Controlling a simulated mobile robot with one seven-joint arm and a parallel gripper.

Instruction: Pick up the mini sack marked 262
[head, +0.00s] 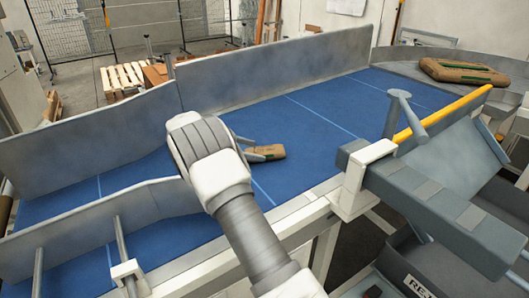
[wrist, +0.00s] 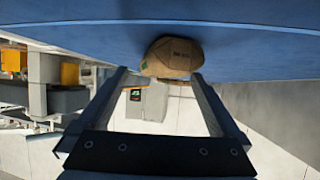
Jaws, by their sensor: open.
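A small brown sack (head: 270,151) lies on the blue conveyor belt (head: 320,125), right at the tip of my gripper (head: 252,150). In the wrist view the sack (wrist: 172,57) rests against the blue surface at the top. Its dark printed marking is too small to read. My gripper (wrist: 160,74) is open. Its two fingers stand on either side of the sack's near end, with space showing on the left. My arm and wrist hide part of the belt in the head view.
A larger brown sack (head: 462,72) lies at the belt's far right end. Grey side walls (head: 275,72) line the belt. A grey chute with a yellow edge (head: 445,113) and a grey beam (head: 430,205) stand at the right. The belt beyond the small sack is clear.

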